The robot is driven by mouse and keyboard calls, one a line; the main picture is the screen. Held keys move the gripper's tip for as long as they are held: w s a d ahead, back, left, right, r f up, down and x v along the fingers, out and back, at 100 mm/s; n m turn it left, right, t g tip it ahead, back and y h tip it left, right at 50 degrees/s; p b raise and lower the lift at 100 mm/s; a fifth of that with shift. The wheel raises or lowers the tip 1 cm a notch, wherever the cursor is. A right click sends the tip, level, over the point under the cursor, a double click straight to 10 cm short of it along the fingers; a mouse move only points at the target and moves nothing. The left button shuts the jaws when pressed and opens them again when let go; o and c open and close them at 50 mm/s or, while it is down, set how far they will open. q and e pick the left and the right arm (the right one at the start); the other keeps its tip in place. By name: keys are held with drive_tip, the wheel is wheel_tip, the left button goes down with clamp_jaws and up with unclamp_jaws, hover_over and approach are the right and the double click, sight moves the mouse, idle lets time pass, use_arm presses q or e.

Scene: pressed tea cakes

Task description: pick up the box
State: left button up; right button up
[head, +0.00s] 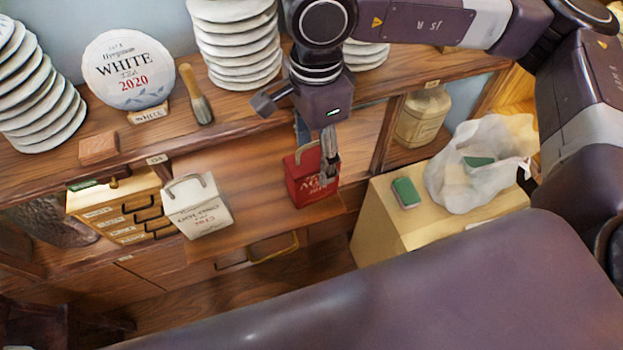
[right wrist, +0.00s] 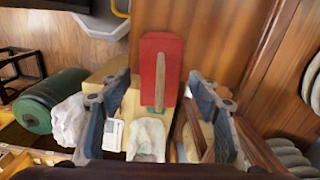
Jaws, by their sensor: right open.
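A red box (head: 306,180) with a handle and pale lettering stands on the wooden shelf in the middle of the head view. A white box (head: 198,206) with a grey handle and dark lettering stands to its left. My right gripper (head: 325,168) points down at the red box, and one finger covers part of its right side. In the right wrist view the open fingers (right wrist: 158,88) spread to either side of the red box's (right wrist: 172,65) near end and its tan handle. Whether they touch it I cannot tell. My left gripper is not in view.
Stacked pale discs (head: 238,45) and a round WHITE 2020 cake (head: 130,70) stand on the upper shelf, beside a brush (head: 196,95). A small drawer cabinet (head: 115,212) is left. A plastic bag (head: 475,165) and green block (head: 406,192) lie on a pale cabinet right.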

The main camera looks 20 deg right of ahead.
sight(315, 159)
wheel_tip(315, 159, down, 2)
drive_tip(key=shift+s+f+p, duration=0.15)
drive_tip(key=shift+f+p, duration=0.1)
drive_tip(key=shift+p, duration=0.3)
drive_tip(key=shift+f+p, duration=0.3)
drive_tip(key=f, duration=0.1)
drive_tip(key=f+p, duration=0.1)
drive_tip(key=f, duration=0.1)
drive_tip(key=shift+a+f+p, duration=0.25)
drive_tip(key=shift+p, duration=0.1)
drive_tip(key=shift+f, duration=0.55)
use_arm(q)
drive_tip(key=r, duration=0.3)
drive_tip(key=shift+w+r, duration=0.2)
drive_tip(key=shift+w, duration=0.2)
use_arm(e)
drive_tip(key=c, duration=1.3)
drive_tip(key=shift+r, duration=0.1)
drive_tip(key=shift+c, duration=0.2)
wheel_tip(315, 159, up, 19)
drive_tip(key=b, duration=0.4)
drive_tip(key=shift+f, duration=0.2)
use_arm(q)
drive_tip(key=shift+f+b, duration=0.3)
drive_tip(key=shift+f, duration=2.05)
use_arm(e)
drive_tip(key=shift+r, duration=0.65)
